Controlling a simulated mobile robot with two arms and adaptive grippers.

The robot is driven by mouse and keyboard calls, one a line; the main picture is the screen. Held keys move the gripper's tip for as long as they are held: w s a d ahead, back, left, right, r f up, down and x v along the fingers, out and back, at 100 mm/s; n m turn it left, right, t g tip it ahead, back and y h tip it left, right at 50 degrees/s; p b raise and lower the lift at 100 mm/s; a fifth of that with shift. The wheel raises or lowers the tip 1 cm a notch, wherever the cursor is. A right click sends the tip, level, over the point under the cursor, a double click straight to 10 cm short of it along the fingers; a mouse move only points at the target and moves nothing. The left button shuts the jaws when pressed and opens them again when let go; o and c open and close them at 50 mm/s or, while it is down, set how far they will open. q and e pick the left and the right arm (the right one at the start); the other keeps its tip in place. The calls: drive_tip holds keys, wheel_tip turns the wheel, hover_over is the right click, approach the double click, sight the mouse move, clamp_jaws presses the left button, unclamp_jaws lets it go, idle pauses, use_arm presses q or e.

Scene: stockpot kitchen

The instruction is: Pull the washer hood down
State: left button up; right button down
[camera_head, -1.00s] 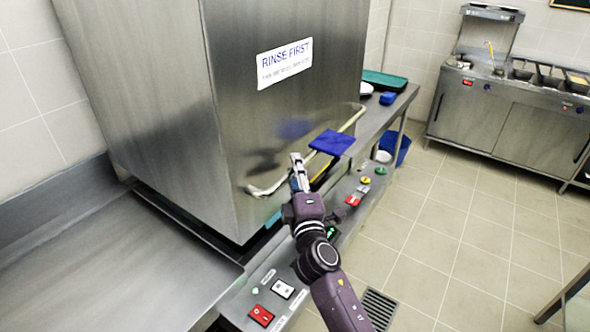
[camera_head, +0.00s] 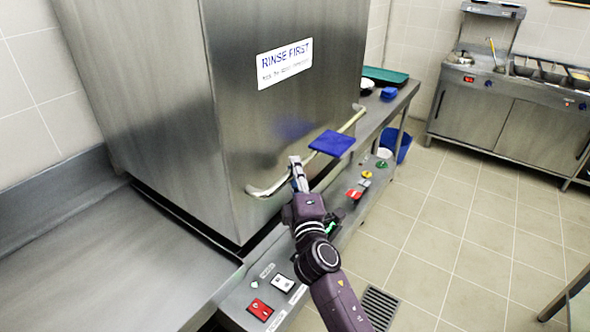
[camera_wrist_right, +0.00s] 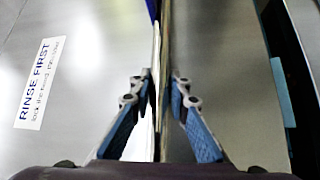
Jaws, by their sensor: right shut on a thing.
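The washer hood (camera_head: 225,130) is a large steel box with a "RINSE FIRST" label, at the left centre of the head view. Its front bar handle (camera_head: 268,190) runs across the lower front. My right gripper (camera_head: 297,162) is shut on the handle, left of a blue pad (camera_head: 332,143). In the right wrist view the handle (camera_wrist_right: 157,75) runs between the two fingers of the gripper (camera_wrist_right: 160,85), with the hood face (camera_wrist_right: 80,100) behind. The hood's lower edge sits close above the washer base; any remaining gap is hard to judge. My left gripper is out of view.
A steel counter (camera_head: 75,255) lies at the left. The front control ledge carries a red switch (camera_head: 260,309), a white switch (camera_head: 282,284) and several buttons. A blue bucket (camera_head: 398,148) stands beneath the right counter. The tiled floor (camera_head: 455,225) at right is largely clear.

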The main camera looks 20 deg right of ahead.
wheel_tip(320, 180, down, 6)
drive_tip(key=b, duration=0.4)
drive_tip(key=shift+f+b, duration=0.2)
drive_tip(key=shift+b, duration=0.2)
drive_tip(key=shift+f, duration=0.1)
drive_tip(key=c, duration=1.8)
unclamp_jaws()
drive_tip(key=shift+s+r, duration=0.1)
drive_tip(key=shift+r, duration=0.1)
drive_tip(key=s, duration=0.4)
drive_tip(key=s+a+f, duration=0.1)
drive_tip(key=s, duration=0.6)
drive_tip(key=shift+s+a+f, duration=0.3)
drive_tip(key=shift+s+f, duration=0.05)
